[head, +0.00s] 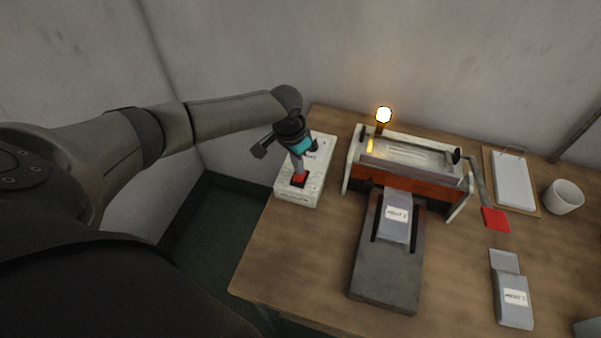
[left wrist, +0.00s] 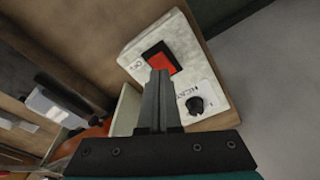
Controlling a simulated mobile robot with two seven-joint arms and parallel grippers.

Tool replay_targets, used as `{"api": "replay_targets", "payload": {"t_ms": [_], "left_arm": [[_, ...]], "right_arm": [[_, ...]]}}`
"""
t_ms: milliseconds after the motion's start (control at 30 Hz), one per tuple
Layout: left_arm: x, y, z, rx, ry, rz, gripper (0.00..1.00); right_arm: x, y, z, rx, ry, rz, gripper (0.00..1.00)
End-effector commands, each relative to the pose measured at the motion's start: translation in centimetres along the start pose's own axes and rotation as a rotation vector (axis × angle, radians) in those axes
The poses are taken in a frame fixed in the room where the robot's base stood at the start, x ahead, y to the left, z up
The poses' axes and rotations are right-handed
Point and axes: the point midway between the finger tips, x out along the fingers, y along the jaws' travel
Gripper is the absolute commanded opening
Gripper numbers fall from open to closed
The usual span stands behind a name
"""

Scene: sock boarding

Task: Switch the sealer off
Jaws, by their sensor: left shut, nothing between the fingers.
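The sealer (head: 410,175) stands on the table, with an orange-red front and a lit lamp (head: 384,115) at its back. A white control box (head: 318,185) sits to its left and carries a red rocker switch (head: 300,179). In the left wrist view the red switch (left wrist: 161,62) sits in a black frame, with a black knob (left wrist: 195,105) beside it. My left gripper (head: 299,171) is shut and empty, pointing down at the switch; its tips (left wrist: 158,75) overlap the switch's edge in the left wrist view. I cannot tell whether they touch. My right gripper is not in view.
A grey pouch with a label (head: 397,222) lies on a dark grey ramp (head: 385,285) before the sealer. A red-ended lever (head: 495,219) sticks out at right. Another pouch (head: 512,298), a clipboard (head: 514,182) and a white cup (head: 563,197) are at right.

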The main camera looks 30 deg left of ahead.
Motion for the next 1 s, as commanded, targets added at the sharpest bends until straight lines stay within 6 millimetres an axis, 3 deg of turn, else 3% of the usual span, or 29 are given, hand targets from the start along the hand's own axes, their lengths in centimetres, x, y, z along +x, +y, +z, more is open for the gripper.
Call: {"api": "replay_targets", "payload": {"t_ms": [1000], "left_arm": [[1.2,0.0,0.2,0.000,0.000,0.000,0.00]], "right_arm": [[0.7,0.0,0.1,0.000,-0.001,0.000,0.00]]}}
